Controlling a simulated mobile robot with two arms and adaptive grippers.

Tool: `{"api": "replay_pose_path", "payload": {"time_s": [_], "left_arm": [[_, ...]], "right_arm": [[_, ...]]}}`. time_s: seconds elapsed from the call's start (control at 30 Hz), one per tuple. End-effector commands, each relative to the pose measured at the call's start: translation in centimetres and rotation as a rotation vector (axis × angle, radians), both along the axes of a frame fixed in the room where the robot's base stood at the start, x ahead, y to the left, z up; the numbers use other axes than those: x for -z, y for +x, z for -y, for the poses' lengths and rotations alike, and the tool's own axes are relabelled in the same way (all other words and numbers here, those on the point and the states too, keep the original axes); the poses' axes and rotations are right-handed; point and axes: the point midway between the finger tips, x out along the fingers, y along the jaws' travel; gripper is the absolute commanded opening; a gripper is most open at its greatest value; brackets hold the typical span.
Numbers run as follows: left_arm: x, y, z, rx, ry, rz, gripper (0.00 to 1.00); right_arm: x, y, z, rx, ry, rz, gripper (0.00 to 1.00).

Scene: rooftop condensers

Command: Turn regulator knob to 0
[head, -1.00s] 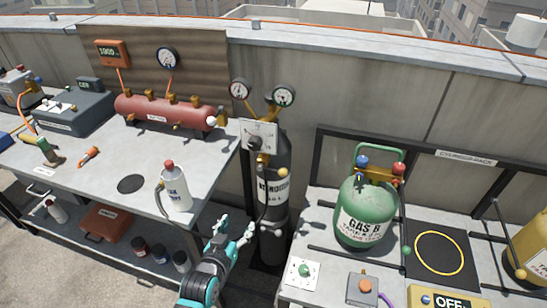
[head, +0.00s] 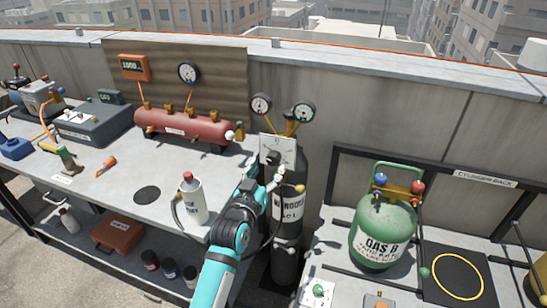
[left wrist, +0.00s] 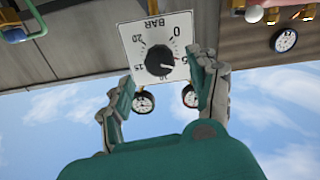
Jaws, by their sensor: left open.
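The regulator knob (left wrist: 158,61) is round and black on a white square dial plate (left wrist: 183,20) marked BAR, with 0, 5, 15 and 20 legible in the left wrist view. That view is upside down. The knob's pointer setting is too small to tell surely. In the head view the dial plate (head: 288,146) sits on top of the dark nitrogen cylinder (head: 286,232), below two gauges. My left gripper (head: 268,176) is open just in front of the knob. In the left wrist view its fingers (left wrist: 162,75) stand either side below the knob, apart from it. My right gripper is out of view.
A white bottle (head: 192,200) stands on the bench left of my arm. A red tank (head: 183,126) lies behind it. The green gas cylinder (head: 383,235) stands on the rack at right. Two gauges (head: 304,113) rise above the dial plate.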

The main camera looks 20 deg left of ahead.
Motion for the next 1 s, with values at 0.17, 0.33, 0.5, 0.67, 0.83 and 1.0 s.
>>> {"api": "replay_pose_path", "payload": {"time_s": [0.17, 0.33, 0.5, 0.67, 0.83, 1.0], "left_arm": [[-0.1, 3.4, 0.1, 0.000, 0.000, 0.001, 0.60], [0.0, 5.2, 0.1, -0.001, 0.000, 0.001, 0.60], [0.0, 5.8, 0.2, -0.001, 0.000, 0.000, 0.60], [0.0, 5.8, 0.2, -0.001, 0.000, 0.000, 0.60], [0.0, 5.7, 0.2, -0.001, 0.000, 0.000, 0.45], [0.0, 5.7, 0.2, -0.001, 0.000, 0.000, 0.22]], "right_arm": [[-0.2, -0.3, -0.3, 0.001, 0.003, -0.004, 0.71], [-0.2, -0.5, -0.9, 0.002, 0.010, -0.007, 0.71], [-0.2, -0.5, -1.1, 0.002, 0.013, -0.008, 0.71], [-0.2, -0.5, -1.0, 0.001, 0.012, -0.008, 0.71], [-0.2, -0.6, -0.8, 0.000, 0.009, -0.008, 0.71], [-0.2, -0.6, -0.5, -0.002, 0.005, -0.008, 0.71]]}}
